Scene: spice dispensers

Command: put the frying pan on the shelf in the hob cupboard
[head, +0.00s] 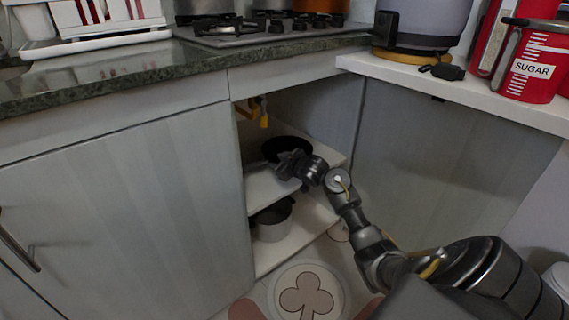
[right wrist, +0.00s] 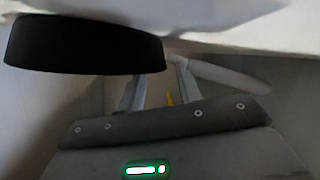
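The black frying pan (head: 287,148) is on the upper white shelf (head: 268,188) inside the open cupboard under the hob. My right gripper (head: 290,165) reaches into the cupboard and is at the near side of the pan, partly covering it. In the right wrist view the dark pan (right wrist: 85,48) lies beside the fingers, near the pale shelf surface. The two fingers (right wrist: 158,88) stand apart with a gap between them, and I see nothing held there. My left gripper is not in view.
A pot (head: 272,222) stands on the cupboard floor below the shelf. A yellow fitting (head: 264,115) hangs inside at the upper left. The hob (head: 250,32) is on the counter above. A closed cabinet panel (head: 130,190) bounds the opening at left.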

